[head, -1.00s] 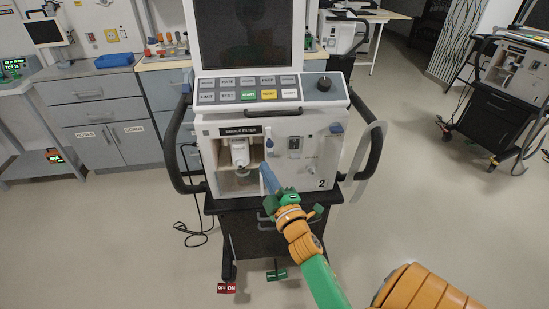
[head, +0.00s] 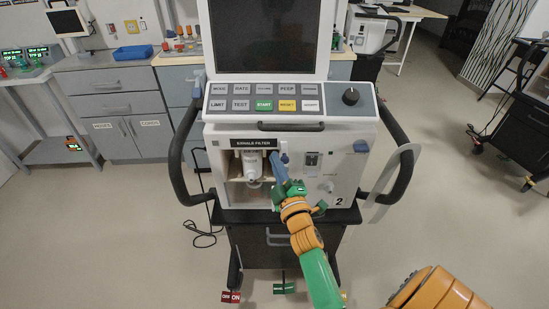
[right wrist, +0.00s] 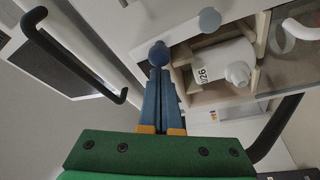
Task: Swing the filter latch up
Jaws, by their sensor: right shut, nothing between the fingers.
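The blue filter latch (head: 284,158) is on the ventilator's front, just right of the exhale filter bay. My right gripper (head: 274,154) is shut and empty, with its blue fingertips at the latch, by the bay's upper right edge. In the right wrist view a dark blue rounded part (right wrist: 158,54) shows right at the fingertips. I cannot tell whether they touch. The white filter (head: 252,165) sits in the open bay, and also shows in the right wrist view (right wrist: 222,64). My left gripper is out of view.
The ventilator's button panel (head: 285,103) and a black bar handle (head: 290,126) are above the bay. Black side handles (head: 400,165) flank the body. A paler blue-grey knob (right wrist: 209,19) shows in the right wrist view.

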